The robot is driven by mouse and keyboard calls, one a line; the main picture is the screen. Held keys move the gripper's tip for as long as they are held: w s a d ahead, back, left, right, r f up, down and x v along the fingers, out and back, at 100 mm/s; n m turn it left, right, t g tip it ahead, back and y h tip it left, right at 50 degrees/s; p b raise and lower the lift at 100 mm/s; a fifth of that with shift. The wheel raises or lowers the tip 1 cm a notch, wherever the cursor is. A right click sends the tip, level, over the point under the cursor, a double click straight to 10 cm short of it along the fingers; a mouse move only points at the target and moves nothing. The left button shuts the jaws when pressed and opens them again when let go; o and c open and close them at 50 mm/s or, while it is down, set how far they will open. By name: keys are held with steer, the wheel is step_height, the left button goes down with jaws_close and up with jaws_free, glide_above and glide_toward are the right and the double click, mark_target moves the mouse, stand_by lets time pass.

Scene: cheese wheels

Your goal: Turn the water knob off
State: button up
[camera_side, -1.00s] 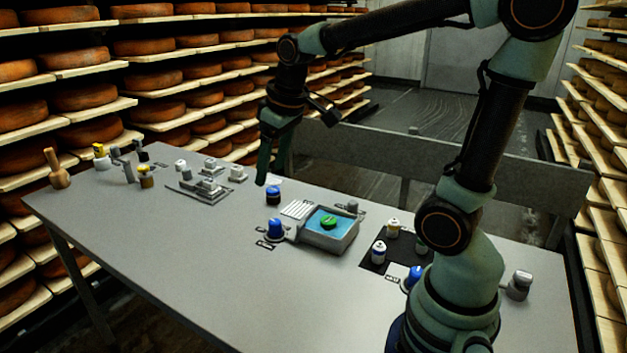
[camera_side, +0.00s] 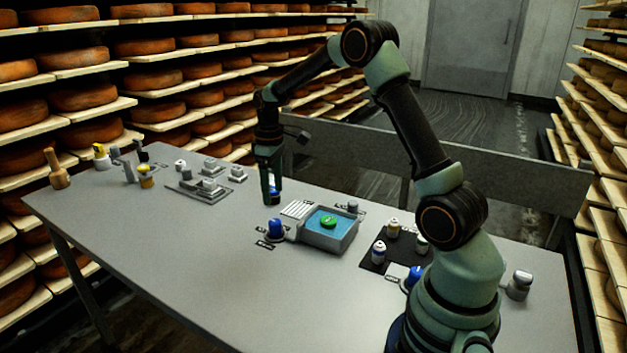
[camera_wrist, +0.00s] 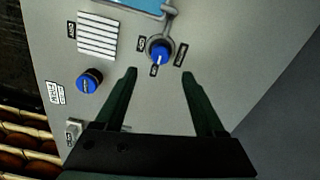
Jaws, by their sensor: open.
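A blue knob (camera_side: 276,229) stands on the table at the left corner of the basin, with small black labels around it. In the wrist view the blue knob (camera_wrist: 160,51) has a white pointer aimed at the lower label; I cannot read the labels surely. My gripper (camera_wrist: 159,74) is open and empty, its fingers either side of the knob's line, with the knob just beyond the tips. In the side view my gripper (camera_side: 270,196) points down, behind and above the knob, and partly covers a dark blue-topped knob. That one shows whole in the wrist view (camera_wrist: 88,82), left of the fingers.
The grey basin (camera_side: 335,243) holds blue water with a green object (camera_side: 328,221). A white ribbed plate (camera_side: 298,208) lies beside it. Small bottles stand on a black mat (camera_side: 372,262) to the right. Table front left is clear.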

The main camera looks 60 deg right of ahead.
mark_target(275, 221)
step_height(275, 221, down, 11)
steer(key=shift+r, duration=0.2)
stand_by(0.3)
jaws_close()
